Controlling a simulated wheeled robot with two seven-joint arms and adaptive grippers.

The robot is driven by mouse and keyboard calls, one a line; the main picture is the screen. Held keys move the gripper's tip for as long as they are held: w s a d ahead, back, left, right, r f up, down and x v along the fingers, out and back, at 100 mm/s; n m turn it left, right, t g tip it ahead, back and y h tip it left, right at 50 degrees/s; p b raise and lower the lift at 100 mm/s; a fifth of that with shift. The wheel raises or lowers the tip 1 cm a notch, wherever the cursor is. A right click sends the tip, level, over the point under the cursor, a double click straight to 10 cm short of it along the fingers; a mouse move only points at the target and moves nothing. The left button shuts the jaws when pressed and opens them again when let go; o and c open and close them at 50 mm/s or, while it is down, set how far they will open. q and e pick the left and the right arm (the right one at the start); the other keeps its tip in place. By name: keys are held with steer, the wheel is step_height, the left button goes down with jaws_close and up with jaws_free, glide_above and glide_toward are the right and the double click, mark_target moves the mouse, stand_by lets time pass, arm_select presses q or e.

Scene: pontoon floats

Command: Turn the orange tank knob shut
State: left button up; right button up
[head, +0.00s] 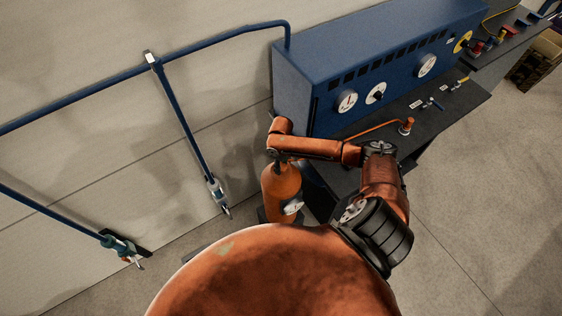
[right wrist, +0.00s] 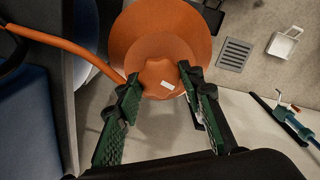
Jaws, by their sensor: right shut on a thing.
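The orange tank (head: 282,183) stands upright on the floor against the left end of the blue cabinet, with a small white gauge on its lower right. My right gripper (head: 274,156) is over its top, and my arm hides much of the tank's top in the head view. In the right wrist view the tank (right wrist: 160,30) shows from above. The green-padded fingers of the right gripper (right wrist: 158,80) are shut on the orange tank knob (right wrist: 155,88), which blends with the tank behind it and bears a white label. My left gripper is not in view.
A blue cabinet (head: 380,60) with white dials stands over a dark bench (head: 455,108). An orange hose (right wrist: 60,42) runs to the tank top. Blue pipes (head: 180,115) with hanging fittings run along the wall. A floor drain (right wrist: 235,54) lies near the tank.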

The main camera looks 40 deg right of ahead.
steer(key=m, duration=0.3)
steer(key=shift+p, duration=0.3)
steer(key=m, duration=0.3)
steer(key=shift+m, duration=0.3)
steer(key=m, duration=0.4)
steer(key=shift+m, duration=2.1)
steer(key=o, duration=1.2)
steer(key=shift+c, duration=0.2)
step_height(320, 180, up, 12)
